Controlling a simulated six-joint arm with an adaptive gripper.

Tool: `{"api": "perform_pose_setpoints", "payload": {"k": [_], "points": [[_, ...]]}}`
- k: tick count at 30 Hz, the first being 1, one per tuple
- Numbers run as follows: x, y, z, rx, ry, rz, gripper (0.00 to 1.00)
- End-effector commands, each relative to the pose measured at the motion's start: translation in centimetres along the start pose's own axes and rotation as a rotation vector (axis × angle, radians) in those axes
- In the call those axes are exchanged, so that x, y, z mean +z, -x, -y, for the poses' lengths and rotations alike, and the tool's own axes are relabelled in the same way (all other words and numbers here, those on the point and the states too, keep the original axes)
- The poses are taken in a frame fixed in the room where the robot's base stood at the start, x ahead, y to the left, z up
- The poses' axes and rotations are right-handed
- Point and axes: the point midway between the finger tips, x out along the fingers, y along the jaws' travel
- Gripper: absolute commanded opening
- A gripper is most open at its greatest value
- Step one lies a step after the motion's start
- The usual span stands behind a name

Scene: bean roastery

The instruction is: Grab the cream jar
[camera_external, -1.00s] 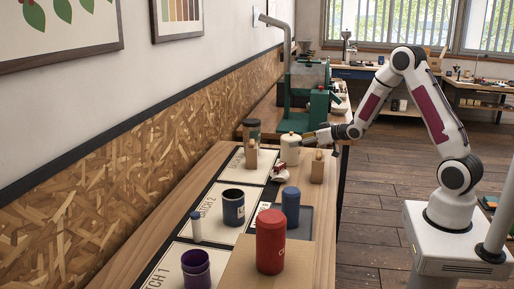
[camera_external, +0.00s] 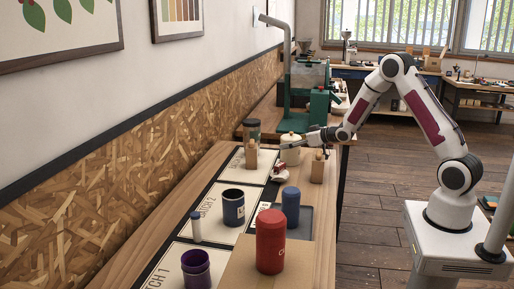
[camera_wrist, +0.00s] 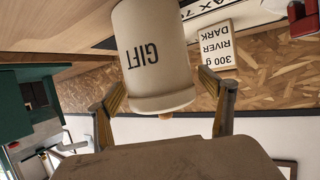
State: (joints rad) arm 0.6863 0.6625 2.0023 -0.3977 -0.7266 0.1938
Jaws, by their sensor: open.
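The cream jar (camera_external: 290,155) stands upright near the far end of the table, with a lid and knob on top. In the wrist view, the jar (camera_wrist: 150,55) appears upside down with the word GIFT on its side. My gripper (camera_wrist: 163,88) is open, with one finger on each side of the jar's lower-appearing end.
A red scoop-like item (camera_external: 279,178) lies in front. Blue (camera_external: 291,208) and red (camera_external: 270,245) canisters stand nearer the camera.

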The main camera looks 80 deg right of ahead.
Motion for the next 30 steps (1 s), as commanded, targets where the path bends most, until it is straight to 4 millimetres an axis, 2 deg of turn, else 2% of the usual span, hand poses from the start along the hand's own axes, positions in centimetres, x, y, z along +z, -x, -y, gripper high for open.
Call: {"api": "perform_pose_setpoints", "payload": {"k": [18,20,24,25,30], "points": [[-0.01,-0.43,0.0,0.0,0.0,0.0,0.81],[-0.01,-0.43,0.0,0.0,0.0,0.0,0.68],[-0.01,-0.43,0.0,0.0,0.0,0.0,0.32],[0.0,-0.43,0.0,0.0,0.0,0.0,0.27],[-0.18,-0.43,0.0,0.0,0.001,-0.003,0.27]]}}
